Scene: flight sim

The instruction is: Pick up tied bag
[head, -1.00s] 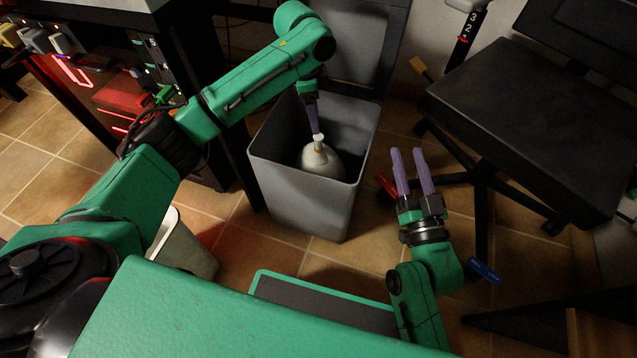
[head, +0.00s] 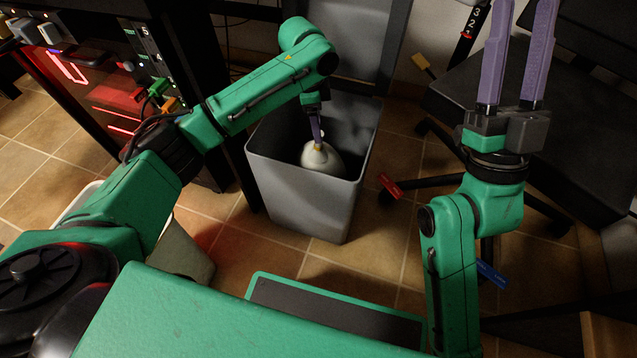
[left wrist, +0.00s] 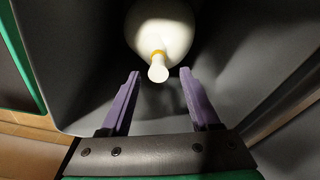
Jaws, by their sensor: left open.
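The tied bag (head: 322,160) is cream white and rounded, with a yellow tie around its narrow neck. It sits inside a grey bin (head: 300,200). My left gripper (head: 316,138) reaches down into the bin at the bag's neck. In the left wrist view, the left gripper (left wrist: 161,76) is open, its purple fingers on either side of the bag's pale neck end (left wrist: 158,72), with visible gaps. The bag's body (left wrist: 162,25) lies beyond the fingertips. My right gripper (head: 520,45) is raised at the right, open and empty, its tips near the top edge of the view.
A black chair (head: 570,150) stands at the right behind my right gripper. A dark cabinet with red lights and cables (head: 120,95) is left of the bin. A second pale bin (head: 190,250) is partly hidden by my left arm. Tiled floor (head: 260,235) lies in front.

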